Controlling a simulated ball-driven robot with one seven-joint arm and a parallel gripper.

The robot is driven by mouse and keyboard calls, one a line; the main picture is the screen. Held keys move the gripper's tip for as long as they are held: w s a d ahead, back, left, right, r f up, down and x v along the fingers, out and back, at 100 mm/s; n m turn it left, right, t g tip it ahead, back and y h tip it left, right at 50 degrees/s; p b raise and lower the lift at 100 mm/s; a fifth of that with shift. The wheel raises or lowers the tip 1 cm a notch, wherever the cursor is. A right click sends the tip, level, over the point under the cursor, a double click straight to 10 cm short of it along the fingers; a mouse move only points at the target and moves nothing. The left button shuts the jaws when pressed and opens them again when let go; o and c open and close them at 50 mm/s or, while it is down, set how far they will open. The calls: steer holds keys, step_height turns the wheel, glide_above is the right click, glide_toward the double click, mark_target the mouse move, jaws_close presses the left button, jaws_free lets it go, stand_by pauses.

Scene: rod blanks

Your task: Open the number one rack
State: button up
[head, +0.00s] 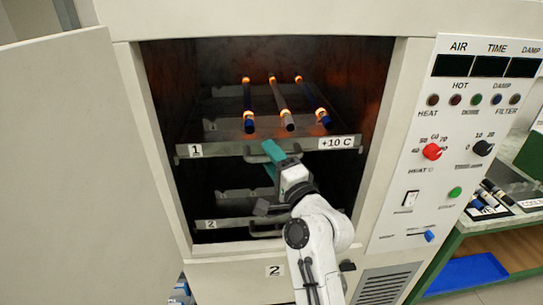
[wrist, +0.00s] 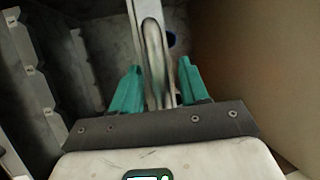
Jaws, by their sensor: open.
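The number one rack (head: 228,149) is the upper rack in the open oven, with a "1" label at its left and a "+10 C" label at its right. Its front plate sits at the oven opening. A metal handle (head: 255,158) is at the middle of its front. My gripper (head: 270,157) is at this handle, its teal fingers apart. In the wrist view, the handle (wrist: 153,45) runs between the two open fingers of my gripper (wrist: 158,82). Whether either finger touches it, I cannot tell. The fingers hide part of the handle in the head view.
Three rods (head: 281,103) with glowing orange bands lie on the upper rack. The number two rack (head: 225,223) is below, partly behind my arm. The oven door (head: 85,160) stands open at left. A control panel (head: 450,140) is right of the opening, with a green-framed bench beyond.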

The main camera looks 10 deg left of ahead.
steer(key=shift+w+a, duration=0.1)
steer(key=shift+c, duration=0.2)
jaws_close()
stand_by(0.5)
